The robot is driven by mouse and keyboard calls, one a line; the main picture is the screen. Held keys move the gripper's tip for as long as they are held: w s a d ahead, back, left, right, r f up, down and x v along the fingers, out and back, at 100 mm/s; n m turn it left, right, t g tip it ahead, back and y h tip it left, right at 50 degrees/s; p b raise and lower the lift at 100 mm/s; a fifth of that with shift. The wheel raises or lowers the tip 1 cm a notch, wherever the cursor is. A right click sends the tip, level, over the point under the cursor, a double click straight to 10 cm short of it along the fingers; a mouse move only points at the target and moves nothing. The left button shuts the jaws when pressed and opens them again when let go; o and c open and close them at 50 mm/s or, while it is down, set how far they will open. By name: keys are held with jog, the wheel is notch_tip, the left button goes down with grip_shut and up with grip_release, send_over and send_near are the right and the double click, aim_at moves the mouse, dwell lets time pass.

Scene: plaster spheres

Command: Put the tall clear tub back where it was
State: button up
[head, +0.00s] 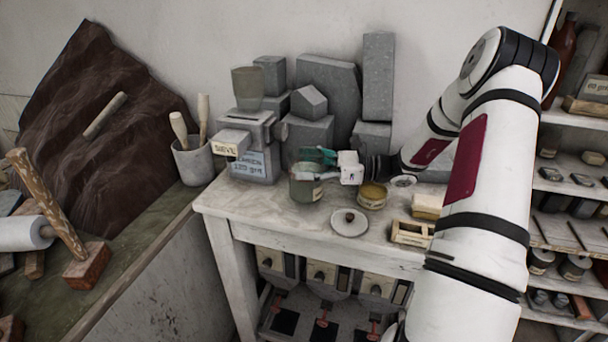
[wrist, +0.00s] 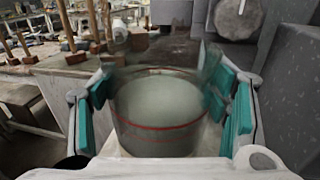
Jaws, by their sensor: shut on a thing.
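The tall clear tub (head: 306,187) is a greenish see-through cylinder at the front left of the white table (head: 225,203). My gripper (head: 317,163), with teal finger pads, is shut on it from the right side. In the wrist view the tub (wrist: 158,125) sits between the pads, upright, with a red line around it and a pale grey-green fill. Its near side is partly hidden by my gripper's palm. I cannot tell whether its base touches the table.
A grey labelled machine (head: 255,150) with a clear hopper (head: 247,88) stands just left. Grey plaster blocks (head: 325,85) rise behind. An open yellowish tin (head: 372,196), a round lid (head: 349,223) and a small wooden box (head: 411,234) lie to the right and front.

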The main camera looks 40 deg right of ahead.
jog(key=shift+w+f+p, duration=0.15)
jog(key=shift+w+f, duration=0.15)
jog(key=shift+f, duration=0.3)
jog(key=shift+w+f+p, duration=0.15)
jog(key=shift+w+f, duration=0.1)
jog(key=shift+f, duration=0.9)
jog(key=shift+f, duration=0.15)
jog(key=o, duration=1.4)
jog(key=b+v, duration=0.1)
jog(key=v, duration=1)
jog(key=shift+s+d+b, duration=0.25)
jog(key=shift+d+b, duration=0.1)
jog(key=shift+b, duration=0.05)
